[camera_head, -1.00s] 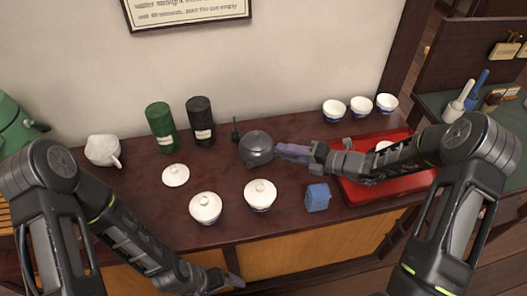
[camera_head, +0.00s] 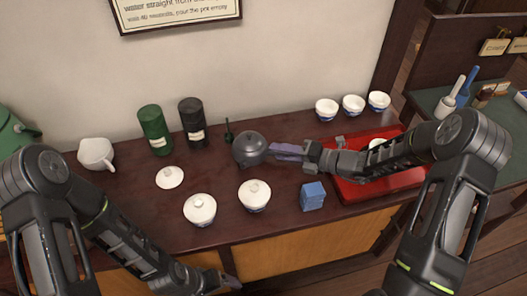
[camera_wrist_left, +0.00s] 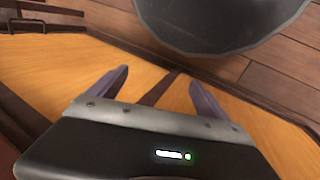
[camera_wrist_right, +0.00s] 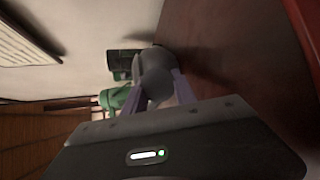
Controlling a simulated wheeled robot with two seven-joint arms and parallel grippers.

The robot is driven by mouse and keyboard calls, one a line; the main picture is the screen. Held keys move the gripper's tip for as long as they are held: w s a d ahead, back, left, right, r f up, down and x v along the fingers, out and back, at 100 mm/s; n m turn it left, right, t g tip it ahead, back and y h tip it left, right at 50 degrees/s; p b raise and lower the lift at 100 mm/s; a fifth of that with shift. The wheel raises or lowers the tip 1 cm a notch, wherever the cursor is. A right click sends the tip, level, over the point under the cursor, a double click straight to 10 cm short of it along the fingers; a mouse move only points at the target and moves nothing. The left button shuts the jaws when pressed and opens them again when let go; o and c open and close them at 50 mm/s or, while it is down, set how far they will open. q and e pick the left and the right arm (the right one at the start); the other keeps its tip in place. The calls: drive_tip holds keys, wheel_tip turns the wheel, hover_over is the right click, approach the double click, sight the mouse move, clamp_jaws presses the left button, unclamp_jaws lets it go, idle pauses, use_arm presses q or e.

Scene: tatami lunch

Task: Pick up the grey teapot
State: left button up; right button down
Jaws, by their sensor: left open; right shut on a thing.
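The grey teapot (camera_head: 249,149) stands upright on the dark red-brown counter, in front of the wall and right of the black canister. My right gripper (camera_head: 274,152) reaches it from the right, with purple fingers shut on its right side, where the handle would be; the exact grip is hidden. In the right wrist view the teapot (camera_wrist_right: 153,75) sits between the fingertips (camera_wrist_right: 148,97). I cannot tell whether its base touches the counter. My left gripper (camera_head: 232,283) is low in front of the counter; in the left wrist view its fingers (camera_wrist_left: 160,85) are apart and empty.
Green (camera_head: 154,130) and black (camera_head: 192,122) canisters stand left of the teapot. A blue block (camera_head: 313,196) and a red tray (camera_head: 367,190) lie to the right. Several white cups (camera_head: 353,105) line the back.

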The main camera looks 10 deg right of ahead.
drive_tip(key=shift+r, duration=0.15)
wheel_tip(320, 180, up, 10)
drive_tip(key=shift+f, duration=0.1)
idle(0.3)
drive_tip(key=shift+p, duration=0.3)
